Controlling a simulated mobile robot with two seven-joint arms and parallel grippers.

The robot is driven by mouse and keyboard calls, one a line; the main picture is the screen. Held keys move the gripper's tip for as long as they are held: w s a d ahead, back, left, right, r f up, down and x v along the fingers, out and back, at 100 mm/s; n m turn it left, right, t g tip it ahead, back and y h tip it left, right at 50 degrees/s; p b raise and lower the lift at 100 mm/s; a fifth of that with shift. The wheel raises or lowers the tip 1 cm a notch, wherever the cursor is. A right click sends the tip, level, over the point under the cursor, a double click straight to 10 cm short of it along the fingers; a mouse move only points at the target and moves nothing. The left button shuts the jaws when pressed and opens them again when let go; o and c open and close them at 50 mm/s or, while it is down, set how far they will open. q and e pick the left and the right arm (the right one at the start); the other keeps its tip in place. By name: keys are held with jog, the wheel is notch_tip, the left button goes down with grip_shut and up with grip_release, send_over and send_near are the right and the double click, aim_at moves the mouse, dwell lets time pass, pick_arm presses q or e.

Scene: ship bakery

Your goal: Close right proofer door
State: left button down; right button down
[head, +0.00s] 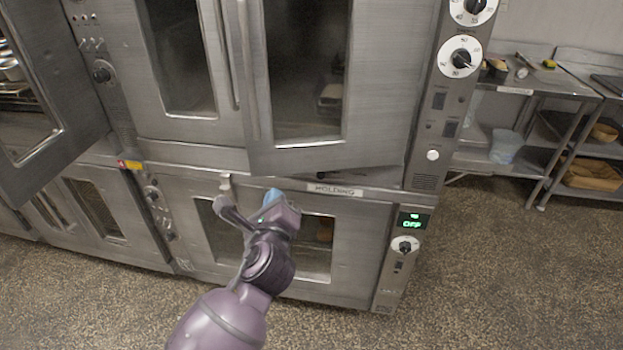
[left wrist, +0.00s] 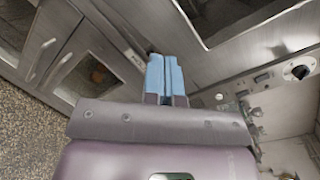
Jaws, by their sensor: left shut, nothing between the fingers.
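The right proofer door (head: 380,85) is a steel door with a tall dark window and a vertical handle on its left side. Its lower edge is skewed against the cabinet frame, so it looks slightly ajar. My left gripper (head: 273,196) has blue fingertips and is just below the door's lower edge, in front of the lower holding cabinet (head: 350,235). In the left wrist view its fingers (left wrist: 166,76) are pressed together and empty, with a steel door edge close above; contact cannot be told. My right gripper is not in view.
Another oven door (head: 75,120) swings open at far left. Control dials (head: 461,57) line the panel at right. A steel table (head: 530,80) with a plastic tub (head: 505,146) stands further right. The speckled floor (head: 480,280) is clear at front right.

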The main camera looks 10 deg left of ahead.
pick_arm(q)
jog(key=m+y, duration=0.1)
jog(key=m, duration=0.1)
jog(key=m+y, duration=0.1)
jog(key=m, duration=0.4)
send_near(264, 155)
jog(key=x, duration=0.7)
jog(key=shift+w+a+f+b, duration=0.1)
jog(key=shift+w+b, duration=0.25)
jog(key=shift+w, duration=0.05)
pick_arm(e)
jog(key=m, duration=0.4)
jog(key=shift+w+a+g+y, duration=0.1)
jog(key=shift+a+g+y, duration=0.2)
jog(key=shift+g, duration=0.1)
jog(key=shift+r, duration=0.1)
